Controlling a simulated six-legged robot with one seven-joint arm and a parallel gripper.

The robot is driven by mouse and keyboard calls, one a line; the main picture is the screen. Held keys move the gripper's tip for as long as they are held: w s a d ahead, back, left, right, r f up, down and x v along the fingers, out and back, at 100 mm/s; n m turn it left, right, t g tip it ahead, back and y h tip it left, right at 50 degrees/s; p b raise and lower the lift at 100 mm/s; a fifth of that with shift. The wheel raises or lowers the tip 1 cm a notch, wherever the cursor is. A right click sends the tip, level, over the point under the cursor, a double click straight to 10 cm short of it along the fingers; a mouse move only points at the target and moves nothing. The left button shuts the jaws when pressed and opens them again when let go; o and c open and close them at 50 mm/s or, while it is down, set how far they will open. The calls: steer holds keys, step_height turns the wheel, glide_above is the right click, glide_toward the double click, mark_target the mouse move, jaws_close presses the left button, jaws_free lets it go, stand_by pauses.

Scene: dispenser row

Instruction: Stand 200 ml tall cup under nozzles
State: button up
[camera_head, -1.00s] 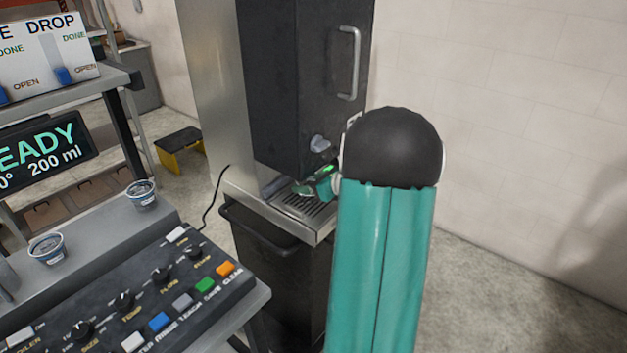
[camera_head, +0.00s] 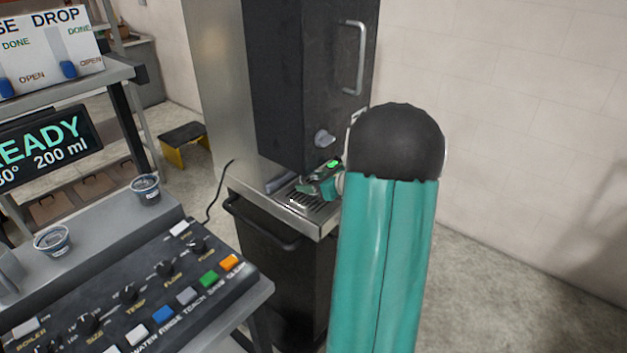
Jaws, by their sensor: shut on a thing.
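My gripper (camera_head: 312,188) is small in view, just above the drip tray (camera_head: 325,224) of the dark dispenser (camera_head: 290,90), below its overhanging body. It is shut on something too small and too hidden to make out. I cannot tell whether that touches the tray. No tall cup shows clearly, and the nozzles are hard to tell apart under the overhang. My teal arm with its black joint covers the right side of the dispenser.
Two small cups (camera_head: 146,190) (camera_head: 52,242) stand on the grey counter at left, behind a control panel (camera_head: 150,290) with knobs and coloured buttons. A display (camera_head: 45,148) reads READY, 200 ml. A yellow and black step stool (camera_head: 184,146) stands behind. The floor at right is clear.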

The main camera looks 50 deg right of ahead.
steer(key=shift+f, duration=0.15)
steer(key=o, duration=1)
steer(key=shift+o, duration=0.2)
steer(key=v, duration=1.3)
steer(key=shift+s, duration=0.4)
